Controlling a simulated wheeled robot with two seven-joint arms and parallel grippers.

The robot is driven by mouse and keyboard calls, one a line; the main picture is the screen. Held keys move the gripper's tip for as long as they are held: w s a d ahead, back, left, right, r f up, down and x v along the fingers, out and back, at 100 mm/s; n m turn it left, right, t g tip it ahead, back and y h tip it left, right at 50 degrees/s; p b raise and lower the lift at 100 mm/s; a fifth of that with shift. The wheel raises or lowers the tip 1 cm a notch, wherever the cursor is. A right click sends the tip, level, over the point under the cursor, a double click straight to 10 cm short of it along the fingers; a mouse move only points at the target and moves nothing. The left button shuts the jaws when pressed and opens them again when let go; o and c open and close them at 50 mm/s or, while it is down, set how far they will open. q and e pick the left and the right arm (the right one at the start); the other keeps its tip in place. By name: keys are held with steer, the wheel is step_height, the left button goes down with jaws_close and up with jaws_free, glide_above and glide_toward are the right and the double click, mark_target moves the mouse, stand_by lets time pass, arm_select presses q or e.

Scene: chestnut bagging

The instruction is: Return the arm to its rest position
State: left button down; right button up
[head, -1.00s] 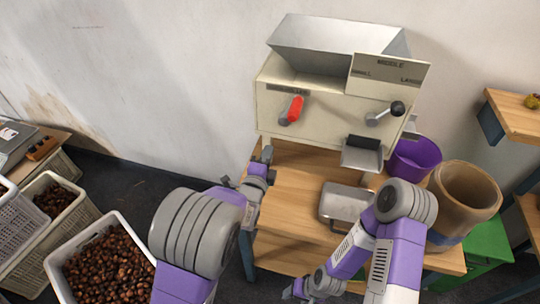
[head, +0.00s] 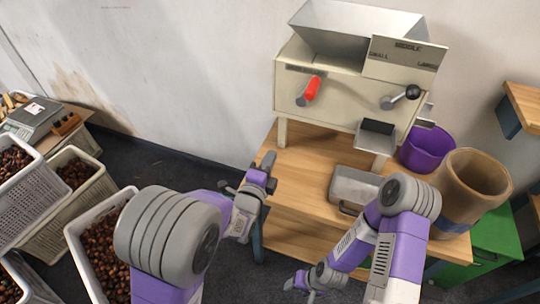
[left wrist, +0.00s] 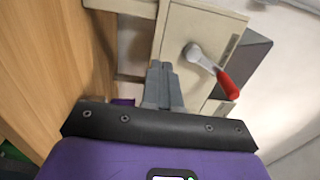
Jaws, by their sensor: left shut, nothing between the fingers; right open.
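My left gripper (head: 265,166) is at the left edge of the wooden table, in front of and below the cream machine (head: 345,95). In the left wrist view its fingers (left wrist: 163,72) are together with nothing between them. The machine's red-handled lever (head: 310,90) is above and to the right of this gripper, apart from it, and it also shows in the left wrist view (left wrist: 226,82). My right gripper (head: 303,283) is low in the head view, in front of the table, small and partly hidden by my right arm; it looks open and empty.
White crates of chestnuts (head: 75,235) stand at the left. A green box (head: 490,240) is at the right. Dark floor is free between crates and table.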

arm_select(q)
steer(key=shift+s+a, duration=0.1)
steer(key=shift+s, duration=0.25)
steer(key=s+a+f+n+g+y+p, duration=0.2)
steer(key=a+f+n+g, duration=0.25)
steer(key=f, duration=0.45)
steer(key=s+a+f+n+g+y+p, duration=0.25)
steer(key=a+f+n, duration=0.3)
steer(key=f, duration=0.35)
steer(key=s+f+n+g+p, duration=0.1)
steer(key=s+f+n+g, duration=0.2)
steer(key=s+n, duration=0.2)
steer(key=s+f+n+g+h+p, duration=0.1)
steer(key=s+f+n+g+p, duration=0.1)
steer(key=s+n, duration=0.3)
steer(key=s+f+n+g+h+p, duration=0.1)
steer(key=s+f+n+g, duration=0.3)
steer(key=s, duration=0.5)
steer(key=shift+s+n, duration=0.3)
steer(key=shift+n, duration=0.2)
